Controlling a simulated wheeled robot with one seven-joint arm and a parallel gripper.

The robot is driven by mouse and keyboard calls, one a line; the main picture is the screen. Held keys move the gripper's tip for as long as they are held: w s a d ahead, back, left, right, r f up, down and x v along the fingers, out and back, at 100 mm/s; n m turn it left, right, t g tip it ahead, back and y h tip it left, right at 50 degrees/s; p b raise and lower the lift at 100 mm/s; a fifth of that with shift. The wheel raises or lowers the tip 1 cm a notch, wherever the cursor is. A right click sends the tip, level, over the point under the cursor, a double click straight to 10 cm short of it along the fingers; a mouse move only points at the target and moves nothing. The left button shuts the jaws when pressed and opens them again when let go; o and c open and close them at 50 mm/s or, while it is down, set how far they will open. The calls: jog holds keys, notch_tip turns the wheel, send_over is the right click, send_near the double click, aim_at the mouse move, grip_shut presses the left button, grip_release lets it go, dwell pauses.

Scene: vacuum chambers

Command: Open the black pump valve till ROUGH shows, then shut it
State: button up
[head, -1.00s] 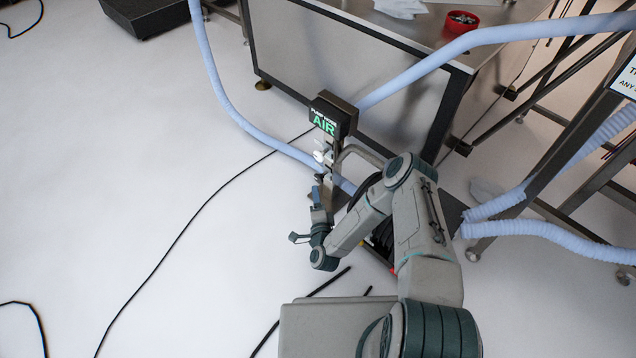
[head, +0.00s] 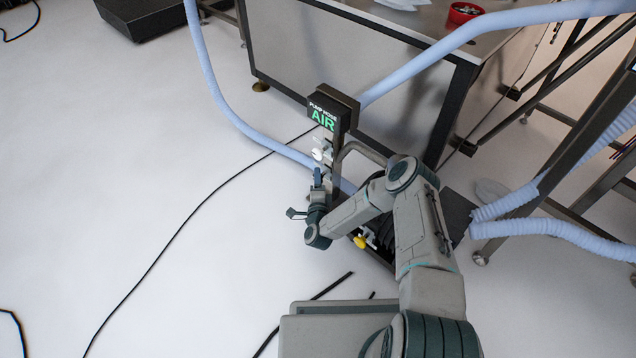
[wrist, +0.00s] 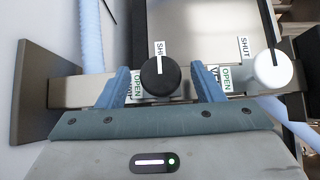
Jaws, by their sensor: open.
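The black valve knob (wrist: 160,77) is in the wrist view, its white line pointing up to a SHUT label (wrist: 159,49); an OPEN label (wrist: 137,84) is at its lower left. My gripper (wrist: 160,86) is open, with one blue finger on each side of the knob; I cannot tell whether they touch it. In the head view my gripper (head: 318,179) is at the pump post and the black knob is not distinguishable. The pump mode display (head: 325,113) on top of the post reads AIR in green.
A white knob (wrist: 273,69) sits close to the right finger, its line pointing towards SHUT; it shows in the head view (head: 318,154). A yellow knob (head: 360,242) is low beside my arm. A pale blue hose (head: 250,127) passes behind the post. A steel bench (head: 345,65) stands behind.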

jog(key=shift+w, duration=0.75)
jog(key=c, duration=1)
jog(key=shift+r, duration=0.1)
